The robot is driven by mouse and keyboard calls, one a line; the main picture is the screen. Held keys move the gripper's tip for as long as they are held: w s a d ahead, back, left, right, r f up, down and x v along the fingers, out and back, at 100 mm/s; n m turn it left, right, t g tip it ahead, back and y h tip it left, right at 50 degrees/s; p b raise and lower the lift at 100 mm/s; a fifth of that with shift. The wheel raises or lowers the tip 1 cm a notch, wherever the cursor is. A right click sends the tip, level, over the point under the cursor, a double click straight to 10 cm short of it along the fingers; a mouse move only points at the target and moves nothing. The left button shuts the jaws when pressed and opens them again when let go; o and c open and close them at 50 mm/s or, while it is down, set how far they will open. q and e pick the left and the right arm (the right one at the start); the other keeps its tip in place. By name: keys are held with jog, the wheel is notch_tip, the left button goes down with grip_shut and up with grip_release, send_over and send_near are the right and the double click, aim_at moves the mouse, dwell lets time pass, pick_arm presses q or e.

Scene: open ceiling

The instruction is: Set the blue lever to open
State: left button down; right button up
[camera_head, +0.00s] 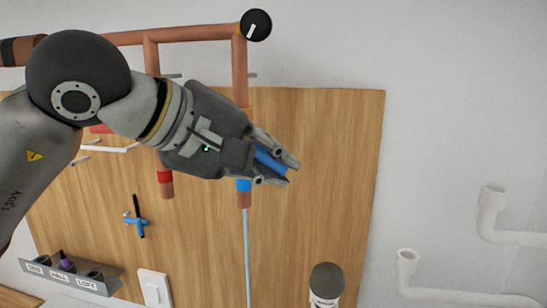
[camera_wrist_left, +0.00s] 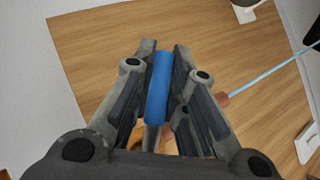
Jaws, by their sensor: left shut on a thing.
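The blue lever (camera_head: 268,160) sits at the copper pipe with a blue band (camera_head: 244,185) on the wooden panel (camera_head: 330,170). My left gripper (camera_head: 288,171) comes in from the left and is shut around the lever's handle. In the left wrist view the blue handle (camera_wrist_left: 159,88) lies lengthwise between the two fingers (camera_wrist_left: 163,50). The lever's base and pivot are mostly hidden behind the gripper in the head view. A thin pale-blue line (camera_head: 247,255) runs straight down from the pipe's lower end.
A small blue valve (camera_head: 136,222), a labelled shelf (camera_head: 75,275) and a white switch (camera_head: 154,288) are lower left. White pipes (camera_head: 407,262) stand right.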

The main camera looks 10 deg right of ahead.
pick_arm(q)
jog(key=shift+a+f+y, duration=0.1)
jog(key=shift+f+y, duration=0.1)
jog(key=shift+y, duration=0.1)
jog(key=c, duration=1.4)
grip_release()
jog(key=shift+c, duration=0.2)
jog(key=v, duration=1.2)
jog(key=shift+f, duration=0.1)
